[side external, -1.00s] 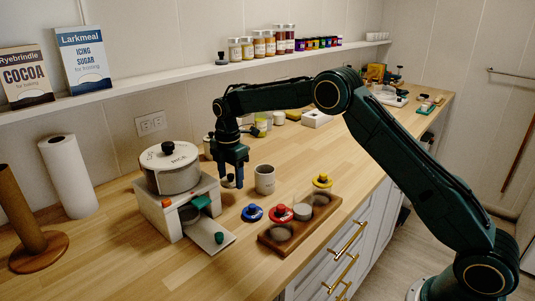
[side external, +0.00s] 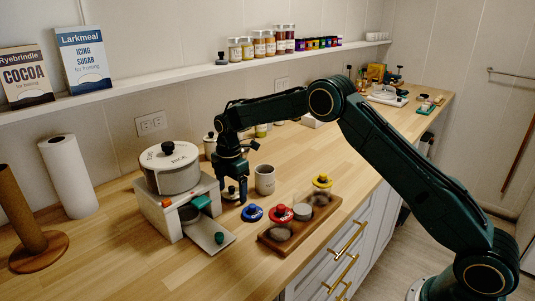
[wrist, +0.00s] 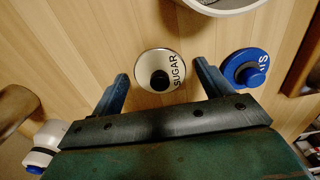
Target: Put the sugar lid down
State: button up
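The sugar lid (wrist: 148,62) is a cream disc with a black knob, marked SUGAR. It appears to lie flat on the wooden counter. My gripper (wrist: 161,71) is open, one finger on each side of the lid, with gaps between the fingertips and its rim in the wrist view. In the side view my gripper (side external: 232,198) is low over the counter between the rice cooker and a grey mug (side external: 265,180). There the lid (side external: 231,190) is partly hidden by the fingers.
A blue lid (side external: 252,213) lies to the right, also in the wrist view (wrist: 243,68). Beyond it is a wooden tray (side external: 263,238) with red and yellow lids. Bare counter lies in front.

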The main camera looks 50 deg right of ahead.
aim_at(232, 187)
dwell(0.3)
notch_tip(232, 187, up, 12)
jog(key=shift+r, duration=0.15)
dwell(0.6)
dwell(0.5)
jog(key=s+r+m+t, duration=0.1)
jog(key=s+r+m, duration=0.3)
jog(key=s+r, duration=0.4)
jog(key=s+r+m+t, duration=0.2)
jog(key=s+r+m, duration=0.35)
jog(key=s, duration=0.55)
jog(key=s+f+m+t, duration=0.1)
jog(key=s+m, duration=0.3)
jog(key=s, duration=0.7)
jog(key=s+d+f+m+t, duration=0.1)
jog(key=s+f+m, duration=0.2)
jog(key=s, duration=0.9)
jog(key=shift+f+m+t, duration=0.3)
jog(key=shift+f+m, duration=0.05)
jog(key=shift+m, duration=0.4)
